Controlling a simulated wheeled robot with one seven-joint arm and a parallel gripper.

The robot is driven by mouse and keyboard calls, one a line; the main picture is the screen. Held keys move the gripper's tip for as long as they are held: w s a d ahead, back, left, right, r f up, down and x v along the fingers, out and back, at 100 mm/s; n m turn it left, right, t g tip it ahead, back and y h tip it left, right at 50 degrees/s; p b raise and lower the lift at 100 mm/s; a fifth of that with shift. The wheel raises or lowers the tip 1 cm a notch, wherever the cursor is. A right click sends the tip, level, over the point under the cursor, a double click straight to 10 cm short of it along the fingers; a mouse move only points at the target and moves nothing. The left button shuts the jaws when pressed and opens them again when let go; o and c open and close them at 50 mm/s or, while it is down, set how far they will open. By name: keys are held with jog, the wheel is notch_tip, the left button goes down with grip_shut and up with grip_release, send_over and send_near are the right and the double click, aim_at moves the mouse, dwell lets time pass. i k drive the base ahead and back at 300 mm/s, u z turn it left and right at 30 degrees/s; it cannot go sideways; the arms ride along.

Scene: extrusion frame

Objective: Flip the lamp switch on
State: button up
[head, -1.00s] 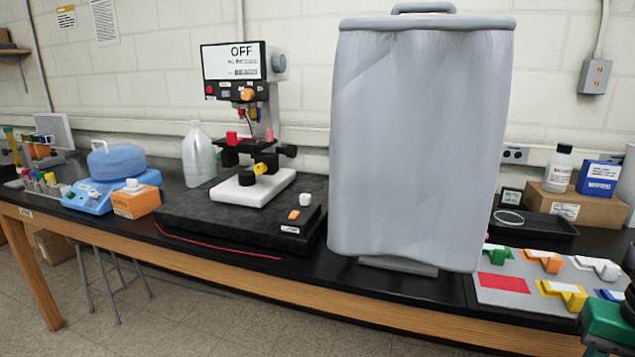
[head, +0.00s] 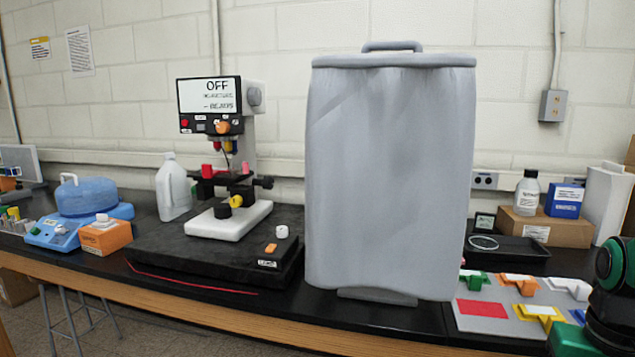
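A microscope-like instrument (head: 240,150) stands on a black slab (head: 165,250) left of centre. Its screen (head: 208,96) reads OFF. An orange switch (head: 271,248) sits on the slab's front right corner, beside a white knob (head: 282,232) and above a small white label; the label is too small to read. Which control is the lamp switch cannot be read here. A green and black part of my arm (head: 605,290) shows at the lower right edge, far from the switch. My gripper's fingers are not in view.
A tall grey covered unit (head: 390,180) with a top handle stands between my arm and the instrument. A panel (head: 475,315) with coloured brackets lies right of it. A blue jug (head: 88,196), an orange box (head: 105,238) and a white bottle (head: 173,190) stand left.

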aim_at(270, 249)
jog(key=u, duration=0.05)
jog(key=k, duration=0.65)
jog(key=u, duration=0.05)
jog(key=i, duration=0.7)
jog(key=u, duration=0.55)
jog(key=i, duration=0.7)
jog(key=u, duration=0.5)
